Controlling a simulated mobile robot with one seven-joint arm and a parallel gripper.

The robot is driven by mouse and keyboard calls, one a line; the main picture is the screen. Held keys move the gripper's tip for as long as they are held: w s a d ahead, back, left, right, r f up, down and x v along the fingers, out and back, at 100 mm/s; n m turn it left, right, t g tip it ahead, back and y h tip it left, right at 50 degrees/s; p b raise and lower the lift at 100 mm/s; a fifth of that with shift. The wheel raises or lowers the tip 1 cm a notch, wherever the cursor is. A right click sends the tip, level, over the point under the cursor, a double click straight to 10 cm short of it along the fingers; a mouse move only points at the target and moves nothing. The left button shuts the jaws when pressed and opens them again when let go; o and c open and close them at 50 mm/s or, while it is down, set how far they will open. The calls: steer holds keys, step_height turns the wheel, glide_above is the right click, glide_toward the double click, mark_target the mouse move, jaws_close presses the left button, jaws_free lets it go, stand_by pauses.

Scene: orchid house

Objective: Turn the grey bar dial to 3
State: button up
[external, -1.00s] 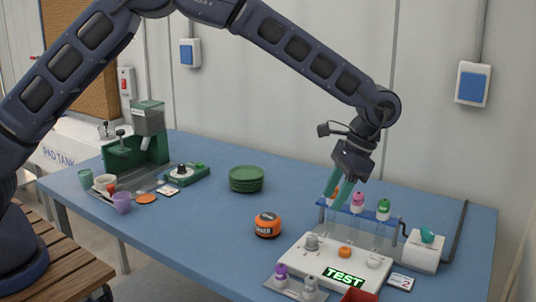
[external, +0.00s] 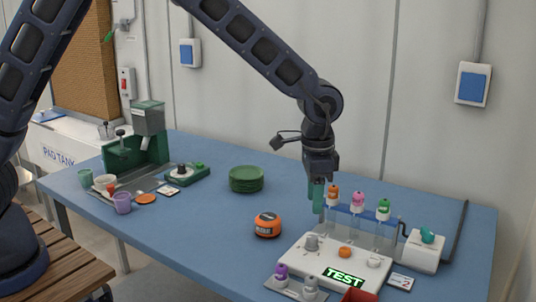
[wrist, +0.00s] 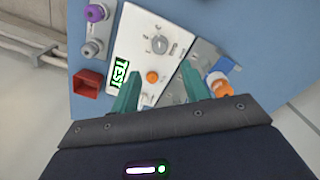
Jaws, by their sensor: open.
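The grey bar dial (external: 312,241) sits at the back left of a white panel (external: 325,268) with a green-lit TEST display (external: 344,276). In the wrist view the dial (wrist: 160,44) has printed marks around it; I cannot read for sure which mark its bar points at. My gripper (external: 317,208) is open and empty, pointing down above and just behind the dial, apart from it. In the wrist view its two green fingers (wrist: 160,92) are spread, with the dial beyond their tips and an orange knob (wrist: 152,77) between them.
A rack (external: 350,211) with orange, pink and green-capped tubes stands close behind the panel. Purple-topped (external: 281,273) and grey-topped bottles stand in front, beside a red box (external: 360,295). An orange timer (external: 267,225) lies left. Table between timer and green plates (external: 246,179) is clear.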

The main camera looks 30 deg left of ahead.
mark_target(312, 237)
step_height(312, 237, down, 10)
steer(key=shift+r, duration=0.1)
stand_by(0.4)
steer(key=c, duration=1)
